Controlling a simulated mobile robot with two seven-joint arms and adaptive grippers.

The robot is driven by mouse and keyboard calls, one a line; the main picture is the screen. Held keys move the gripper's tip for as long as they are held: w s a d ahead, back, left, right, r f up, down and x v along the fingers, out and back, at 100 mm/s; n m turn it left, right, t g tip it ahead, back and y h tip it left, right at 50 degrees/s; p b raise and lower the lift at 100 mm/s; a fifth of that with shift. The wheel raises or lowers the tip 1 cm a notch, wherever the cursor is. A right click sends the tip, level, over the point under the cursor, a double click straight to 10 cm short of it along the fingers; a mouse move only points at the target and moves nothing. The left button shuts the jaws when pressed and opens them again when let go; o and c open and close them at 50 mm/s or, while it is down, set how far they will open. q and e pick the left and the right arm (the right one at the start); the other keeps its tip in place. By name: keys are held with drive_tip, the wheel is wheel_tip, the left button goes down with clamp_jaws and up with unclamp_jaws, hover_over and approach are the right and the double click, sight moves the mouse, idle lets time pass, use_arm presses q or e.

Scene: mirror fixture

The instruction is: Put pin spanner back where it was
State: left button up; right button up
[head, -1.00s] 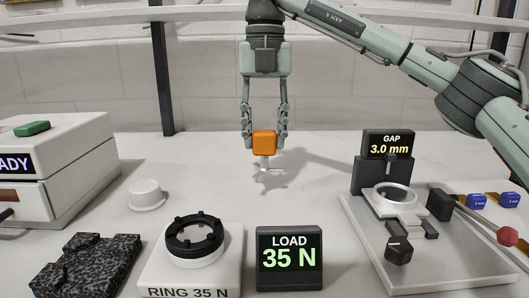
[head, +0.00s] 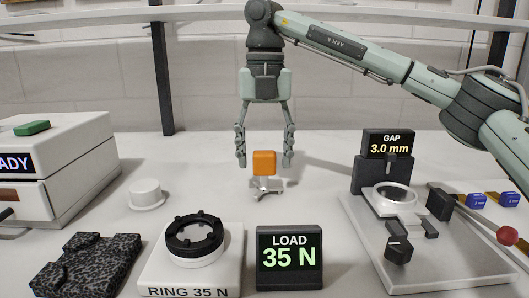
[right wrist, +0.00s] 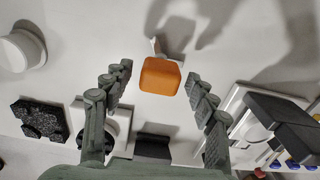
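The pin spanner, with an orange block handle (head: 264,163) and a metal pronged foot (head: 267,185), stands upright on the white table behind the load display. My right gripper (head: 264,161) is open around the orange handle, with a clear gap on both sides. In the right wrist view the orange handle (right wrist: 161,77) sits between the spread fingers, touching neither. My left gripper is not in view.
A load display (head: 289,258) reads 35 N. Left of it a black ring (head: 193,236) sits on a white base. A white cap (head: 147,194) and a dark speckled pad (head: 86,264) lie further left. The gap fixture (head: 432,262) reads 3.0 mm at right.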

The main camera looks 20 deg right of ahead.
drive_tip(key=shift+r, duration=0.5)
wheel_tip(320, 180, up, 6)
drive_tip(key=shift+f+p, duration=0.2)
drive_tip(key=shift+p, duration=0.15)
drive_tip(key=shift+r, duration=0.6)
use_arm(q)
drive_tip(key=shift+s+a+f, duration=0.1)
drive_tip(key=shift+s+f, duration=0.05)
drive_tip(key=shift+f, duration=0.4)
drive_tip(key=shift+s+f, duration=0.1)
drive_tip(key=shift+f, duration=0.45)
use_arm(e)
drive_tip(key=shift+f, duration=0.1)
